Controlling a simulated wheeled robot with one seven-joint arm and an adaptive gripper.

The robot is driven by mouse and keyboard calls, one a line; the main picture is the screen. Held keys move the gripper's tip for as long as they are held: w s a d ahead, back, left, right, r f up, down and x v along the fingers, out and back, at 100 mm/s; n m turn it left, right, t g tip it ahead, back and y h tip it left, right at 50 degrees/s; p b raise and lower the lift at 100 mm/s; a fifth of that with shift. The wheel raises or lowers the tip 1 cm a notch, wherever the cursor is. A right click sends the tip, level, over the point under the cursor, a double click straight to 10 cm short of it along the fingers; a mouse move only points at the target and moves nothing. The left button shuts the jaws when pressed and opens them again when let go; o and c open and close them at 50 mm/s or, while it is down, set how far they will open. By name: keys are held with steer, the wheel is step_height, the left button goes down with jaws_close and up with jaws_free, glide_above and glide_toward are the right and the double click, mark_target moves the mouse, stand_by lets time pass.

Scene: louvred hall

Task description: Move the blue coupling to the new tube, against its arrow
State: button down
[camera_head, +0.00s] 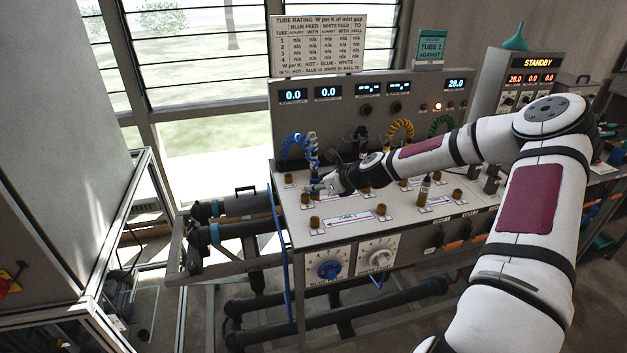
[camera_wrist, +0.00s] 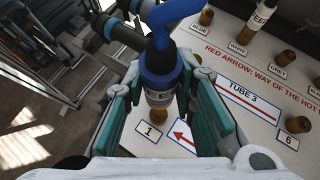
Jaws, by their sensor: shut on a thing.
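My gripper (camera_wrist: 160,92) is shut on the blue coupling (camera_wrist: 158,70), which has a blue collar, a silver lower body and a blue hose on top. In the wrist view a brass stub (camera_wrist: 158,116) shows just below the coupling, beside the label "1"; I cannot tell whether they touch. In the head view my gripper (camera_head: 318,187) is over the bench's left part. A green card (camera_head: 431,47) reads "TUBE 1 AGAINST".
Several brass stubs stand on the bench top (camera_head: 345,236), including one labelled BLUE (camera_wrist: 206,16). A dark upright coupling (camera_head: 424,190) stands to the right. Blue and white dials (camera_head: 329,269) are on the front face. The display panel (camera_head: 340,115) rises behind.

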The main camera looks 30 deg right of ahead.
mark_target(316, 198)
step_height(316, 198, down, 4)
steer(key=shift+w+f+b, duration=0.1)
steer(key=shift+b, duration=0.8)
steer(key=shift+s+f, duration=0.2)
steer(key=shift+f, duration=0.05)
steer(key=shift+f+p, duration=0.4)
steer(key=shift+f, duration=0.1)
steer(key=shift+f, duration=1.25)
steer(key=c, duration=1.2)
jaws_free()
steer(key=shift+c, duration=0.2)
